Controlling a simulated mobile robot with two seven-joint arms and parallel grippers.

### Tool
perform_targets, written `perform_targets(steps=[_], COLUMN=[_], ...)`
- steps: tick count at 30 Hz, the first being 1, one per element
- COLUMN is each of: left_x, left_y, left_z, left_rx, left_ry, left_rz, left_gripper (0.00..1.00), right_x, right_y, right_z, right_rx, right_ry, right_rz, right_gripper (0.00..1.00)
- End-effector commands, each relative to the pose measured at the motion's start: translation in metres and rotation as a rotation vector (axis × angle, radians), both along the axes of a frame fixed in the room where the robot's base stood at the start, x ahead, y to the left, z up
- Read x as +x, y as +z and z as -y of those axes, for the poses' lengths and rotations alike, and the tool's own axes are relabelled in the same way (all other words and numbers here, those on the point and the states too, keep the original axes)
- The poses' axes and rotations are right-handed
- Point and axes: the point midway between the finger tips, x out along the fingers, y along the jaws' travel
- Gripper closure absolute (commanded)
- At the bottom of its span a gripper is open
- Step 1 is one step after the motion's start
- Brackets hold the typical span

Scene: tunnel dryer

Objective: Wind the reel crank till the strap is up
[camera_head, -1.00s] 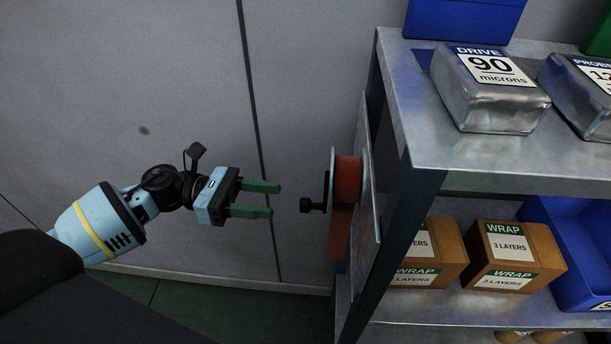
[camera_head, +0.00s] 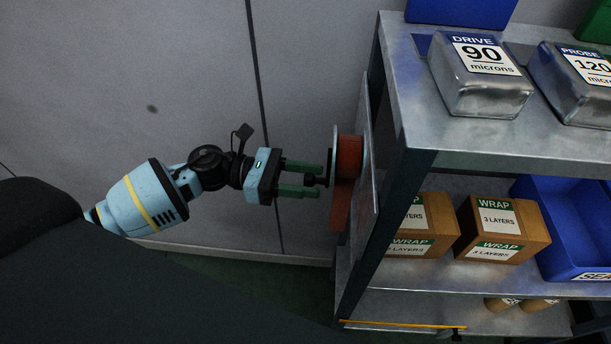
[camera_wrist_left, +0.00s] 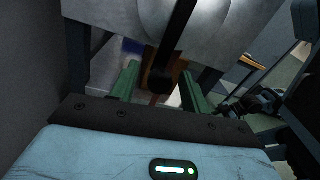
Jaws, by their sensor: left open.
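The reel (camera_head: 348,158) with its red-brown strap (camera_head: 340,205) hanging down is mounted on a panel at the left side of the metal shelf unit. Its black crank knob (camera_head: 321,181) points toward my left gripper (camera_head: 317,179). My left gripper is open, and its green fingertips reach to the knob, one above and one below it. In the left wrist view the knob (camera_wrist_left: 162,78) sits between the two green fingers (camera_wrist_left: 160,88), with a gap on each side. The black crank arm (camera_wrist_left: 177,38) runs upward from it.
The shelf unit (camera_head: 420,160) fills the right, holding metal blocks (camera_head: 480,85), WRAP boxes (camera_head: 500,228) and a blue bin (camera_head: 570,240). A grey wall (camera_head: 90,80) stands behind my left arm.

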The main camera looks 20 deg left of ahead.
Motion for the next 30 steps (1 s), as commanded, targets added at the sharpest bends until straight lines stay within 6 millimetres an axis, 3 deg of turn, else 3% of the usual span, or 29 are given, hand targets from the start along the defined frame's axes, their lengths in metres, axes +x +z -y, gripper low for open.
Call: perform_targets(steps=[8,19,30], left_x=[0.0004,0.0003,0.0023], left_y=[-0.0007,-0.0004,-0.0021], left_z=[0.0016,0.0014,0.0008], left_rx=[0.001,0.0,0.008], left_ry=[0.0,0.0,0.0], left_rz=[-0.001,0.0,0.025], left_gripper=[0.53,1.0,1.0], right_x=[-0.0034,-0.0024,0.0], right_y=[-0.0013,-0.0013,-0.0069], right_z=[0.0007,0.0011,0.001], right_rx=[-0.001,-0.002,-0.002], right_ry=[0.0,0.001,0.001], right_rz=[-0.007,-0.006,-0.005], right_gripper=[0.64,0.64,0.64])
